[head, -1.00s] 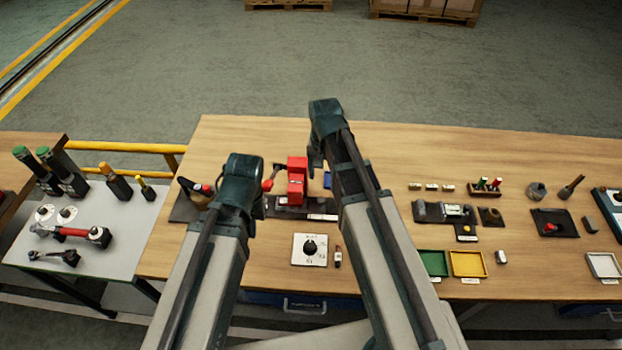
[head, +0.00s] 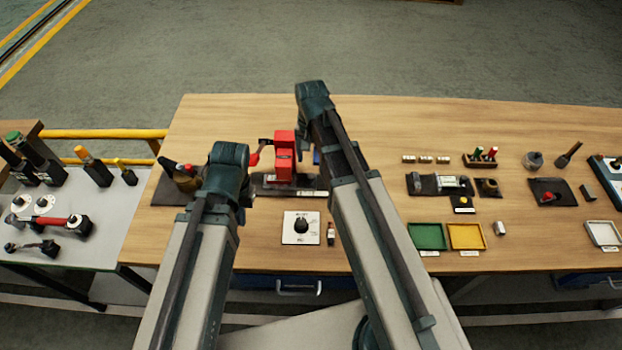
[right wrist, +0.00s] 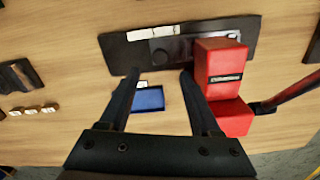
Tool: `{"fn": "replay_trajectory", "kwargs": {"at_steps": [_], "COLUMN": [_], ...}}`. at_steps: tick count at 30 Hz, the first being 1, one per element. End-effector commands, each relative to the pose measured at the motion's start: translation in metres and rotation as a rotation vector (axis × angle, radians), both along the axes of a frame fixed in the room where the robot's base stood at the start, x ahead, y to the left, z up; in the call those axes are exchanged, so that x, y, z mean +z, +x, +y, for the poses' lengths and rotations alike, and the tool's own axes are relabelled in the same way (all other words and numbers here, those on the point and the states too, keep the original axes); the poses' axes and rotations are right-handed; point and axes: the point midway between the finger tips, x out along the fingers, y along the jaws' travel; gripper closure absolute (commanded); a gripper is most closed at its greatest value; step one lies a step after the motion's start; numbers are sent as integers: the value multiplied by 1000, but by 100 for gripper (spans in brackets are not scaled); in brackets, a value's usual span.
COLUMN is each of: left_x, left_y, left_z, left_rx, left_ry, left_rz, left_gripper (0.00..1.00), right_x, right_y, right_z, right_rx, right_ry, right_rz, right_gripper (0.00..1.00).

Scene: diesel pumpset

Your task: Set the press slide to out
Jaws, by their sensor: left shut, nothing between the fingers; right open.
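The press is a red block (head: 285,152) on a dark base plate (head: 262,186), with a lever and red knob at its left in the head view. The right wrist view shows the red block (right wrist: 222,75) and the dark base (right wrist: 122,55), with white labels and a dark fitting (right wrist: 168,50) beside the block. I cannot tell which part is the slide or its setting. My right gripper (right wrist: 160,74) is open and empty, its fingers pointing toward the base, left of the block. My left gripper (head: 246,194) is shut and empty, left of the press, mostly hidden by its arm.
A small blue tray (right wrist: 148,99) shows between my right fingers. A white dial plate (head: 301,228) lies in front of the press. Green (head: 428,236) and yellow (head: 467,236) trays lie to the right. Bare wood lies behind the press.

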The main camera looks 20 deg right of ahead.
Motion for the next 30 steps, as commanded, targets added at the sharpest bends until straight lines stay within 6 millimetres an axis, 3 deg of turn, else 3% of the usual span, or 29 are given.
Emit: {"fn": "replay_trajectory", "kwargs": {"at_steps": [1, 3, 15, 26, 27, 30], "left_x": [-15, -25, -72, -74, -74, -75], "left_y": [0, 0, 0, 0, 0, 0], "left_z": [0, 0, 0, 0, 0, 0], "left_rx": [0, 1, 2, 2, 2, 2], "left_ry": [0, 0, 0, 0, 0, 0], "left_rz": [0, 0, 0, 0, 0, 0], "left_gripper": [100, 100, 100, 100, 100, 100], "right_x": [-15, -24, -72, -74, -74, -74], "right_y": [0, 0, 0, 0, 0, 0], "right_z": [0, 0, 0, 0, 0, 0], "right_rx": [0, 0, 0, 0, 0, 0], "right_ry": [0, 0, 0, 0, 0, 0], "right_rz": [0, 0, 0, 0, 0, 0], "right_gripper": [36, 36, 36, 36, 38, 56]}}
